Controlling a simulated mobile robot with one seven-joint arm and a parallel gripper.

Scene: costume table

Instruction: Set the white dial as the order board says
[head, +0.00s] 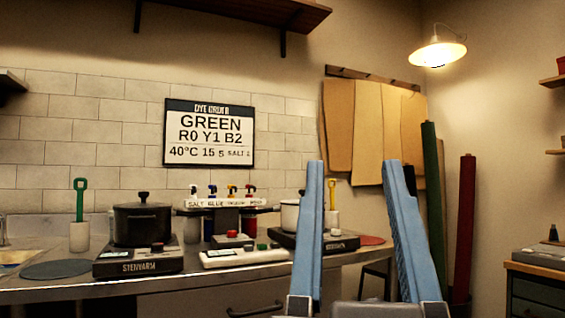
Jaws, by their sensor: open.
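The order board (209,133) hangs on the tiled wall and reads "DYE ORDER, GREEN, R0 Y1 B2, 40°C 15", then small text that looks like "s" and "SALT" with an unclear figure. A white flat device (243,258) with a small display and coloured knobs or buttons lies on the counter's front part. I cannot make out for certain which part is the white dial. My gripper (352,168) is open and empty, its two blue fingers upright in the foreground, right of the device. The fingers hide part of the counter and the right hot plate.
A black pot (142,222) stands on the left hot plate (137,262). Behind the device is a rack (217,204) of labelled dispensers. A white pot (290,215) stands on the right hot plate (344,244). Fabric rolls (465,230) lean at the right.

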